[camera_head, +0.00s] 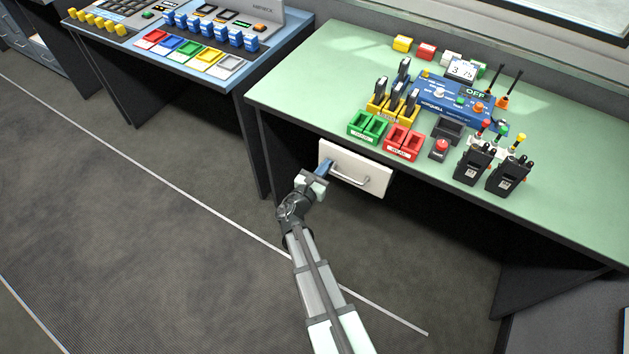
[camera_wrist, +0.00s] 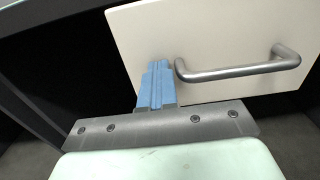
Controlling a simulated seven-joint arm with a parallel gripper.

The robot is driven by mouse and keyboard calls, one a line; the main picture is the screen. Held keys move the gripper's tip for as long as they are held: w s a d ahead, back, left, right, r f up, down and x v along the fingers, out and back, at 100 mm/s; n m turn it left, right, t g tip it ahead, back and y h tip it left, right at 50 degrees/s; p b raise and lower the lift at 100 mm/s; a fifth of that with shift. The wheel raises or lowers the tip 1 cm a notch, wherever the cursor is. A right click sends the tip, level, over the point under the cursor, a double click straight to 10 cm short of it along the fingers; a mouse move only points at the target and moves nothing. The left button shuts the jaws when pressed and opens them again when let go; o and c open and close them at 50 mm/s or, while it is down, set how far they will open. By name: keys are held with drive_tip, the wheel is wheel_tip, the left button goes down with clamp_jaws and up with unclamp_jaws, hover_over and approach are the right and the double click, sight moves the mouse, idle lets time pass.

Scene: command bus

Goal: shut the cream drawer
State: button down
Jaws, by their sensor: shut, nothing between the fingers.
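The cream drawer (camera_head: 371,178) is under the green-topped desk, with its front facing me and a grey bar handle (camera_head: 351,180). In the wrist view the drawer front (camera_wrist: 215,35) fills the upper right, with the handle (camera_wrist: 235,72) to the right of my fingers. My gripper (camera_head: 325,167) is shut and empty. Its blue fingertips (camera_wrist: 158,66) are at the left part of the drawer front, beside the handle's left end and not around it. They look very close to the front; I cannot tell whether they touch. How far the drawer stands out is hard to tell.
A blue console desk (camera_head: 215,68) stands to the left. The floor (camera_head: 150,240) is clear.

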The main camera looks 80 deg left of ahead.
sight(332, 157)
drive_tip(key=x, duration=0.3)
drive_tip(key=shift+a, duration=0.15)
drive_tip(key=shift+w+a, duration=0.25)
drive_tip(key=shift+w, duration=0.15)
drive_tip(key=shift+w+a+r, duration=0.1)
drive_tip(key=v, duration=1.5)
